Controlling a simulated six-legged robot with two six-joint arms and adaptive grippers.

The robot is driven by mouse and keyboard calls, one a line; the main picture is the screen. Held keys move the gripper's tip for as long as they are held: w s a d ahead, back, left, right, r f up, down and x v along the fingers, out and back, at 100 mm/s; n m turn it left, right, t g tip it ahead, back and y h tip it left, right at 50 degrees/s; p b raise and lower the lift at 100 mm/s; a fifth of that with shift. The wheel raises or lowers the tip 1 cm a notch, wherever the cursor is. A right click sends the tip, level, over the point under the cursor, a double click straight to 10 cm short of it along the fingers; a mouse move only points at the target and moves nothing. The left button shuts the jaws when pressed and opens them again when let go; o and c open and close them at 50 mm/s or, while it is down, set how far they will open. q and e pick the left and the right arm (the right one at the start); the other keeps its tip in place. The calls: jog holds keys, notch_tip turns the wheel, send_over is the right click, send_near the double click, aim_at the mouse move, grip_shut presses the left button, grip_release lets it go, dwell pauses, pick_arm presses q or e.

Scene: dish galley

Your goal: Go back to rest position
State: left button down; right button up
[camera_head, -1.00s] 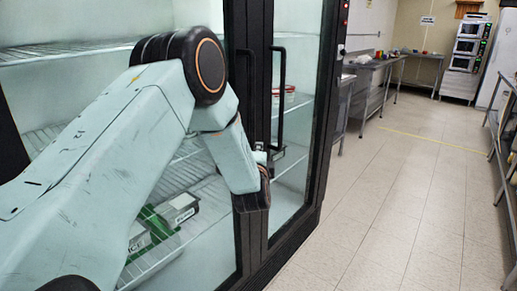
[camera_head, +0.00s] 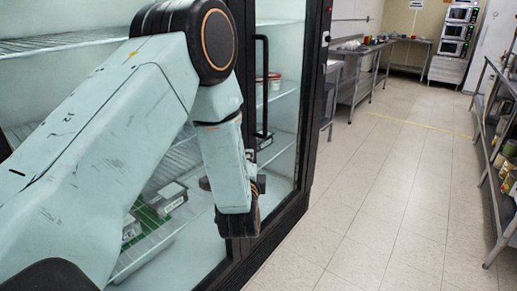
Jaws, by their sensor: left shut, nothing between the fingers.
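My left arm comes in from the left and bends down in front of a black-framed glass-door fridge. My left gripper (camera_head: 240,217) is dark, points downward and is shut with nothing in it. It hangs in front of the lower part of the fridge's door frame (camera_head: 312,100); I cannot tell whether it touches the frame. A black vertical door handle (camera_head: 264,85) is above and to the right of the gripper, apart from it. My arm hides much of the fridge's left side. My right gripper is not in view.
Inside the fridge are wire shelves, a grey-and-green box (camera_head: 167,199) low down and red-and-white containers (camera_head: 270,82). Steel tables (camera_head: 357,78) and an oven stack (camera_head: 455,38) stand at the back. A shelf rack (camera_head: 497,185) is at right. The tiled floor (camera_head: 385,190) between is clear.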

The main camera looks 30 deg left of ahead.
pick_arm(q)
jog(key=s+d+f+n+g+h, duration=0.35)
jog(key=s+f+n, duration=0.2)
jog(key=f, duration=0.35)
jog(key=s+d+f+n+g+h, duration=0.3)
jog(key=s+d+f+n+g, duration=0.15)
jog(key=s+f, duration=0.4)
jog(key=s+d+f+n+g, duration=0.1)
jog(key=s+f, duration=0.3)
jog(key=s, duration=0.4)
jog(key=s+d+f+n+g+h, duration=0.1)
jog(key=s+f+g, duration=0.3)
jog(key=s, duration=0.4)
jog(key=s+d+f+g+h, duration=0.1)
jog(key=s+d+f+g, duration=0.1)
jog(key=s, duration=0.7)
jog(key=shift+d+f+n+g+b, duration=0.35)
jog(key=shift+d+f+n+g, duration=0.05)
jog(key=shift+d+f, duration=0.5)
jog(key=shift+w+h, duration=0.2)
jog(key=shift+h, duration=0.05)
